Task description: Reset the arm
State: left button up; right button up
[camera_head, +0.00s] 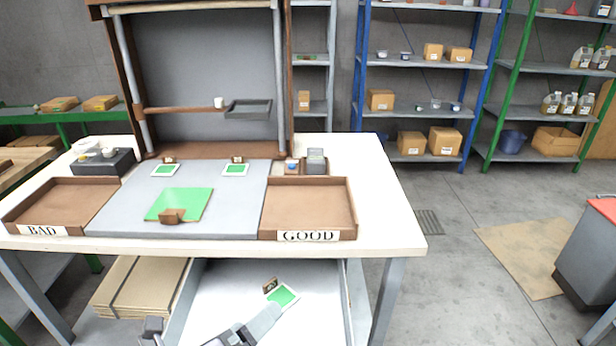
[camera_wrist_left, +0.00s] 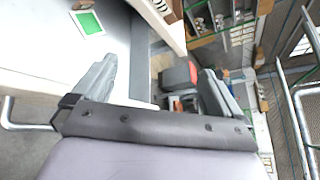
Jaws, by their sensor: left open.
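My left gripper (camera_head: 212,322) is low at the front, over the white open drawer under the table. Its fingers are spread with nothing between them, and its wrist view also shows the open jaws (camera_wrist_left: 155,85). A small green card with a white border (camera_head: 284,297) lies in the drawer, with a brown block at its edge, just beyond the gripper. The card also shows in the wrist view (camera_wrist_left: 88,24), apart from the fingers. My right gripper is out of view.
The white table (camera_head: 390,210) holds a BAD tray (camera_head: 60,200), a GOOD tray (camera_head: 310,205) and a grey mat (camera_head: 235,215) with a green plate (camera_head: 190,200) and brown block. Cardboard (camera_head: 140,285) lies left of the drawer. Floor to the right is mostly free.

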pick_arm(q)
jog(key=s+a+f+n+g+y, duration=0.45)
jog(key=s+a+n, duration=0.35)
jog(key=n, duration=0.7)
jog(key=s+a+f+n+g+y, duration=0.35)
jog(key=s+a+n+g, duration=0.2)
jog(key=s+n, duration=0.6)
jog(key=w+d+f+n+t+h+b, duration=0.1)
jog(key=w+f+t+b, duration=0.1)
jog(key=f, duration=0.5)
jog(key=w+d+f+n+t+h+b, duration=0.1)
jog(key=w+f+t+b, duration=0.1)
jog(key=w+f+t, duration=0.3)
notch_tip(320, 180, down, 2)
jog(key=shift+w+d+f+n+h, duration=0.15)
jog(key=shift+w+d+n+h, duration=0.2)
jog(key=shift+w, duration=0.2)
